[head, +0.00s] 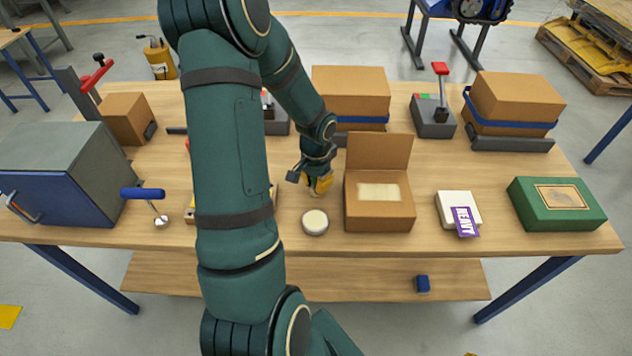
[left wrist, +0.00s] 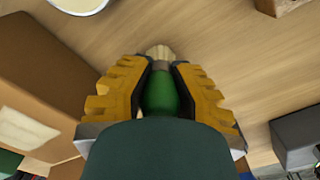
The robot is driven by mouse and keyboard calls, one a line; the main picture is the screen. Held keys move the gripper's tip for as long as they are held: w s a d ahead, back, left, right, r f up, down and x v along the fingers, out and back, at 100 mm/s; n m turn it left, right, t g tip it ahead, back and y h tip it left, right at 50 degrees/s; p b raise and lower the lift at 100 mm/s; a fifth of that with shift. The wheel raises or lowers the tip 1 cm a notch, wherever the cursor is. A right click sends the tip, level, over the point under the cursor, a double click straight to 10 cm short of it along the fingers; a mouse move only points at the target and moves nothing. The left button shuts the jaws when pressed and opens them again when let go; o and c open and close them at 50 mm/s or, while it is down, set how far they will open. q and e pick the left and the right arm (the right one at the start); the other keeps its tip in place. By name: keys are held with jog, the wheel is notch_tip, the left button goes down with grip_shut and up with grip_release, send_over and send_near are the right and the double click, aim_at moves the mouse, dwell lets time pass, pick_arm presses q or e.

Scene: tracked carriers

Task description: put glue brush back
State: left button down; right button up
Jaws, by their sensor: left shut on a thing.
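My left gripper (head: 318,184) is above the middle of the table, just behind a round tub (head: 315,222) with a pale top. In the left wrist view its yellow fingers (left wrist: 161,90) are shut on the glue brush (left wrist: 163,95), which has a green handle and a pale beige tip. The tip points away from the wrist. The rest of the brush is hidden by my gripper. The tub also shows at the top left of the left wrist view (left wrist: 78,4), apart from the brush. My right gripper is not in view.
An open carton (head: 380,218) stands right of the tub. Further right are a white box with a purple HEAVY tag (head: 466,221) and a green box (head: 557,218). A blue-grey cabinet (head: 62,172) stands at left. My arm hides the table's left middle.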

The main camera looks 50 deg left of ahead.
pick_arm(q)
jog(key=c, duration=1)
grip_release()
jog(key=shift+r+p, duration=0.3)
jog(key=shift+r, duration=0.1)
notch_tip(320, 180, up, 12)
jog(key=p, duration=0.3)
jog(key=shift+f, duration=0.2)
